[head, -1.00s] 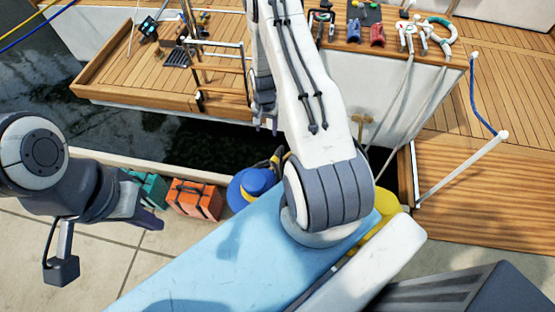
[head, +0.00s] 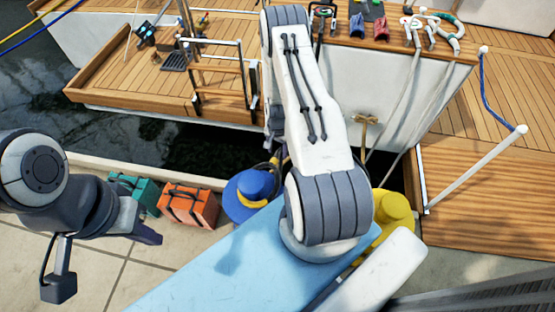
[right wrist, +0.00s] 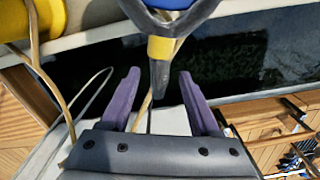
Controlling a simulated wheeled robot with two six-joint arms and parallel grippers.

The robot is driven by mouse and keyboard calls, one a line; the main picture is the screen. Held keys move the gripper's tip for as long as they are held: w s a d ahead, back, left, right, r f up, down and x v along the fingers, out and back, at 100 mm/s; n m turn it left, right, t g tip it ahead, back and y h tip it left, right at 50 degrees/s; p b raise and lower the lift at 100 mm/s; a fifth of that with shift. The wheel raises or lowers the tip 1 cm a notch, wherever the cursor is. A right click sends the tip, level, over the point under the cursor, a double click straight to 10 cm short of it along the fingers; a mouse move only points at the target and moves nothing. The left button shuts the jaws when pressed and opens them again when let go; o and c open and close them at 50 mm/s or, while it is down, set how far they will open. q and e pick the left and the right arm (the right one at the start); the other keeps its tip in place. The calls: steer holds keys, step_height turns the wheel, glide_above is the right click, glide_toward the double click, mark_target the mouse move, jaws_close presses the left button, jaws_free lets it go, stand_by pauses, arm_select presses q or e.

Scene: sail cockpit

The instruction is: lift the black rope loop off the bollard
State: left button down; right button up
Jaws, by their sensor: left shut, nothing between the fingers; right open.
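A blue bollard (head: 248,200) with a yellow band stands on the quay edge. The black rope loop (right wrist: 163,24) passes around it in the right wrist view, with a yellow sleeve (right wrist: 160,49) and a dark end hanging below. My right gripper (right wrist: 158,78) is open. The dark end shows between its two purple fingertips; I cannot tell whether they touch it. In the head view my right arm hides most of the loop and the right gripper's fingers. My left gripper (head: 148,236) is shut and empty, over the quay at the left.
A yellow bollard (head: 394,214) stands right of my right arm. An orange case (head: 190,205) and a teal case (head: 140,188) sit left of the blue bollard. Dark water (head: 125,136) separates the quay from the wooden-decked boat.

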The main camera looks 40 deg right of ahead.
steer(key=shift+f+b, duration=0.35)
steer(key=shift+f, duration=0.55)
jaws_close()
stand_by(0.7)
steer(key=shift+r, duration=0.2)
steer(key=shift+r+p, duration=0.5)
steer(key=shift+p, duration=0.1)
steer(key=shift+a, duration=0.1)
